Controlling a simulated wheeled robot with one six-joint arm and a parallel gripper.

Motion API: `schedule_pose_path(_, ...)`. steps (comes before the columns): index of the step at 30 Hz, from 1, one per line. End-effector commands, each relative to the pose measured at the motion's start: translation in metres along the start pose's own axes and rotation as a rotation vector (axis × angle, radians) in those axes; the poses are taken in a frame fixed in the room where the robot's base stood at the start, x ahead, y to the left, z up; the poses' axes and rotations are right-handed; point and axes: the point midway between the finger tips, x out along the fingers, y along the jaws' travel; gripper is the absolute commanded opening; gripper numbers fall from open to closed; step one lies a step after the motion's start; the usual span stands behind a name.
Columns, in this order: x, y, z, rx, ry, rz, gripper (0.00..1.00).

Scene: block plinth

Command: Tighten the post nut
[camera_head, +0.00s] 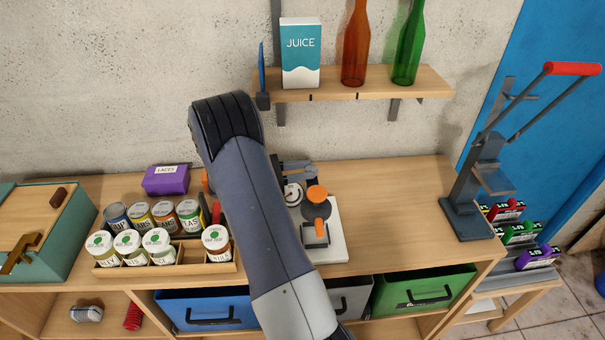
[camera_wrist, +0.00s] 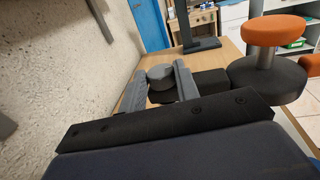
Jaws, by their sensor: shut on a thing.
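In the wrist view my gripper (camera_wrist: 160,76) has its two grey fingers on either side of a round grey nut (camera_wrist: 159,72). It is shut on this nut. A dark round piece (camera_wrist: 161,98) shows just below the nut. In the head view my gripper (camera_head: 299,168) is beyond my forearm, over the back of a white base plate (camera_head: 337,243); the nut cannot be made out there. An orange knob (camera_head: 316,194) stands on the plate in front of the gripper. It shows on a dark round foot at the right of the wrist view (camera_wrist: 277,29).
A round dial (camera_head: 293,194) sits beside my forearm. Jars in a wooden tray (camera_head: 196,268) and a purple box (camera_head: 166,180) stand left. A lever press (camera_head: 466,218) stands right. A shelf (camera_head: 428,85) with bottles and a juice carton hangs above. The bench between plate and press is clear.

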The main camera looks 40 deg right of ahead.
Motion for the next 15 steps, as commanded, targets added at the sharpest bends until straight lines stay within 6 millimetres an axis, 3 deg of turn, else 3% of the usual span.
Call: schedule_pose_path(15, 0.0004, 0.0036, 0.0004, -0.001, -0.002, -0.139, 0.07)
